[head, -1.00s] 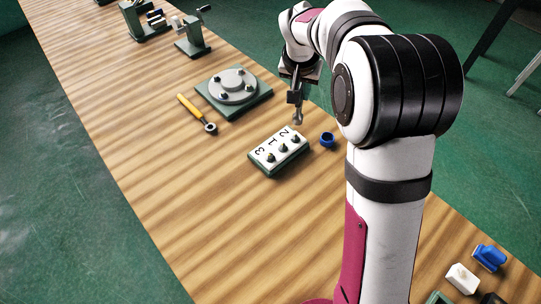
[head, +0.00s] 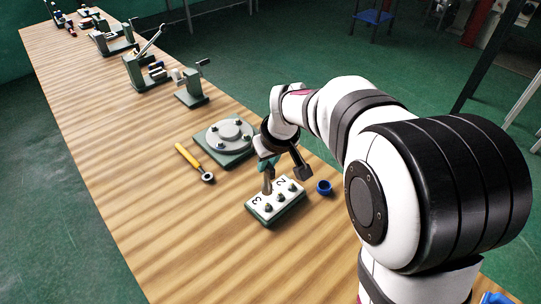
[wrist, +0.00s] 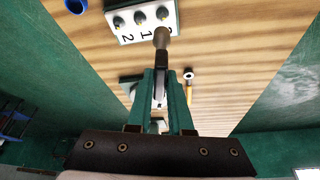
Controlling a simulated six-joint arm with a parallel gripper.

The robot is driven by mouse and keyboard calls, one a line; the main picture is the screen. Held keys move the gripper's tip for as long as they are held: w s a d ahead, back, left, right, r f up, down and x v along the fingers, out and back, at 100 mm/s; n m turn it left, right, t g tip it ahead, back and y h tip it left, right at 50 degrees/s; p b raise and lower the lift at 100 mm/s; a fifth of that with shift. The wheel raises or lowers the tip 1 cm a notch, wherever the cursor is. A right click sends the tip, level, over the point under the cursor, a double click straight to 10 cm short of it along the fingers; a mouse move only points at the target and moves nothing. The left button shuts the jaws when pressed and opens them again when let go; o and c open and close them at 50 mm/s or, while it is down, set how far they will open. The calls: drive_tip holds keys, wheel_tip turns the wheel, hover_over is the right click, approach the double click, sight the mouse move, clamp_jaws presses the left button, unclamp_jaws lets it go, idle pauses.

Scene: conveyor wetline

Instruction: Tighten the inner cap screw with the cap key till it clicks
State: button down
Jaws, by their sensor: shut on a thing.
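My gripper (wrist: 162,92) has its teal fingers shut on a grey key (wrist: 161,45) with a dark shank; the key also shows in the head view (head: 268,184). Its tip is over the label side of a small block (head: 277,209), covering label 1 in the head view and label 3 in the wrist view. The block has a white top and green base, with three dark screws in a row: one beside 3 (head: 267,208), a middle one (head: 280,197) and one beside 2 (head: 292,187). Contact between the key and block cannot be told. Which screw is the inner one is unclear.
A round grey flange with bolts (head: 228,131) sits on a green plate behind the block. A yellow-handled ring wrench (head: 190,158) lies to the left. A blue cup-like ring (head: 324,188) stands right of the block. Green fixtures (head: 191,88) stand farther back. The front-left wooden table is clear.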

sight(266, 182)
drive_tip(key=shift+f, duration=2.7)
drive_tip(key=shift+f, duration=1.05)
drive_tip(key=c, duration=1.4)
unclamp_jaws()
clamp_jaws()
drive_tip(key=m+h, duration=0.1)
drive_tip(key=m, duration=0.4)
drive_tip(key=shift+a+t+h, duration=0.1)
drive_tip(key=shift+t+h, duration=0.2)
drive_tip(key=shift+h, duration=0.1)
drive_tip(key=m+h, duration=0.1)
drive_tip(key=m, duration=0.4)
drive_tip(key=shift+h, duration=0.4)
